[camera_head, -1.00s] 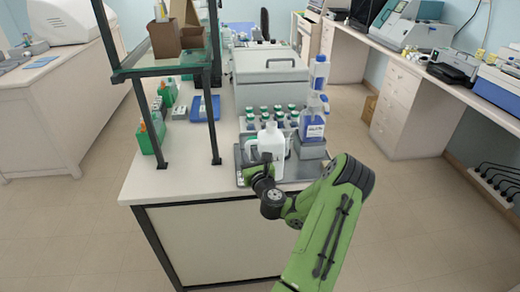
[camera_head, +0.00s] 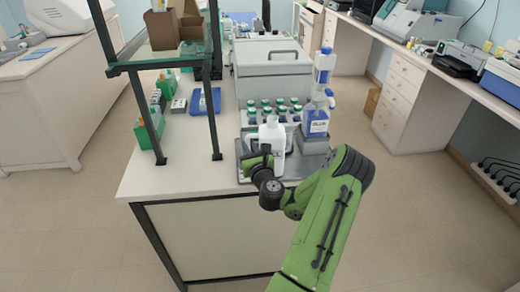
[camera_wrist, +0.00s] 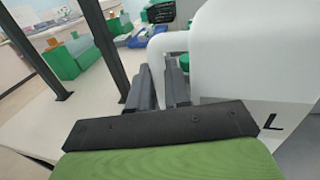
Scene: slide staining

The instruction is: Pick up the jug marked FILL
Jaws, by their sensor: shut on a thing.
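The white jug (camera_head: 272,137) stands upright above the grey tray (camera_head: 246,145) at the front end of the bench. I cannot tell whether its base touches the tray. In the wrist view the jug (camera_wrist: 245,50) fills the right side, with a black letter L showing on its label. My gripper (camera_head: 262,160) is at the jug's left side in the head view. In the wrist view my gripper (camera_wrist: 162,85) is shut on the jug's handle (camera_wrist: 160,48), a white loop on the jug's left. The rest of the label is hidden.
A blue-labelled dispenser bottle (camera_head: 316,120) stands close to the jug's right. Several green-capped bottles (camera_head: 274,108) are just behind. A black-legged shelf (camera_head: 160,62) rises at left, with green boxes (camera_head: 150,122) beneath.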

